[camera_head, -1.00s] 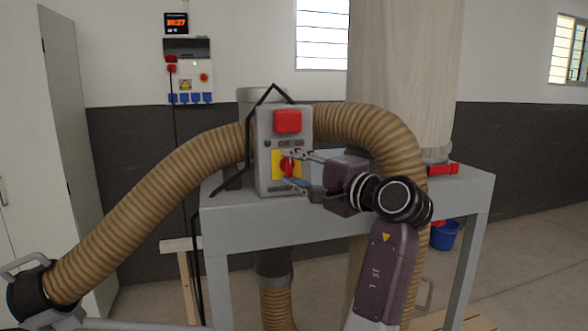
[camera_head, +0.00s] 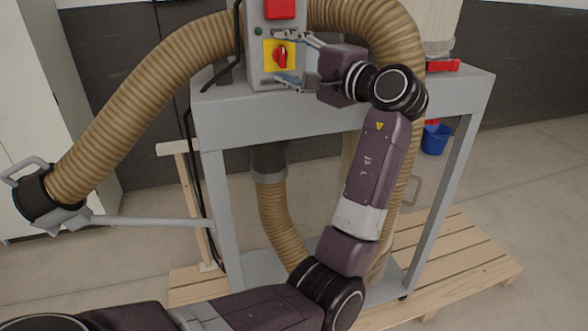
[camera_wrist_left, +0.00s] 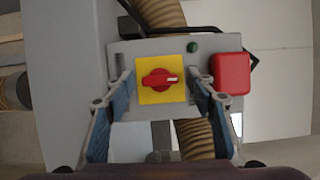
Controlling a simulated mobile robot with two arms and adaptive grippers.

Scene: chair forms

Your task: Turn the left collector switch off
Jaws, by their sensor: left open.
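The collector switch is a red rotary knob (camera_head: 281,57) on a yellow plate, on the front of a grey control box (camera_head: 257,45). In the wrist view the knob (camera_wrist_left: 160,79) has its handle lying level, with a white mark at its right end. That runs upright in the head view. My left gripper (camera_head: 286,60) is open in front of the box, with one finger above and one below the knob. In the wrist view the blue-padded fingers of the left gripper (camera_wrist_left: 160,92) flank the yellow plate, with a gap on both sides of the knob. My right gripper is out of view.
A large red button (camera_head: 279,8) and a small green lamp (camera_head: 258,31) sit on the same box. Ribbed brown hoses (camera_head: 150,95) arch on both sides. The box stands on a grey metal frame (camera_head: 225,120) over a wooden pallet (camera_head: 450,262).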

